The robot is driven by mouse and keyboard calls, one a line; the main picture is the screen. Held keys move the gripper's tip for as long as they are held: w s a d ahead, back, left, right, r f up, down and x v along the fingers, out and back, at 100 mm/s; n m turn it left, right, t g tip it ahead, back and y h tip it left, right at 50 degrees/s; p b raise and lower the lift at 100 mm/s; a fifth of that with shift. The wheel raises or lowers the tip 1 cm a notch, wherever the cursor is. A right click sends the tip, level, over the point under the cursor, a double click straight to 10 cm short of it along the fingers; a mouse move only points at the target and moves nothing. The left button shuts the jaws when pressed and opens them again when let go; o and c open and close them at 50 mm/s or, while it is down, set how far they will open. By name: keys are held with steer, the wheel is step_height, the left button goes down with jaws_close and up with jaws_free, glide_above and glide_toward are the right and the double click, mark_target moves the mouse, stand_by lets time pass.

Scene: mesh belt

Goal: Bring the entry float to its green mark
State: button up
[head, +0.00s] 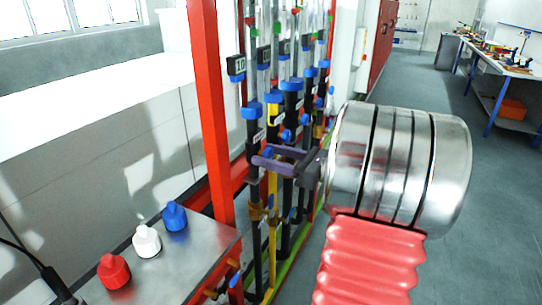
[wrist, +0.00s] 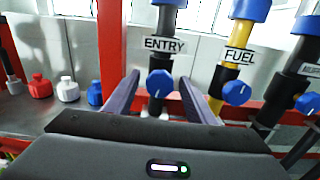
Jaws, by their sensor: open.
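In the wrist view the ENTRY label (wrist: 165,44) is on a dark upright pipe, with a blue knob (wrist: 160,83) below it. My gripper (wrist: 159,79) is open, with one purple finger on each side of this knob; I cannot tell whether either touches it. In the head view my gripper (head: 261,155) reaches the nearest pipe of the row. Above that pipe is a clear tube (head: 252,75) with a small red piece (head: 249,21) and a green mark (head: 254,32) near its top. The red piece looks slightly above the green one, but both are tiny.
The FUEL pipe (wrist: 216,100) with its blue knob (wrist: 236,93) stands close to the right, and another knobbed pipe is beyond it. A red post (head: 210,100) stands left of the row. Red, white and blue knobs (head: 146,240) sit on a metal bench.

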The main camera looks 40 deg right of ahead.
steer(key=shift+c, duration=0.3)
steer(key=c, duration=0.9)
steer(key=shift+d, duration=0.15)
steer(key=shift+c, duration=0.4)
steer(key=shift+m, duration=0.5)
steer(key=shift+r+m, duration=0.1)
steer(key=shift+m, duration=2.7)
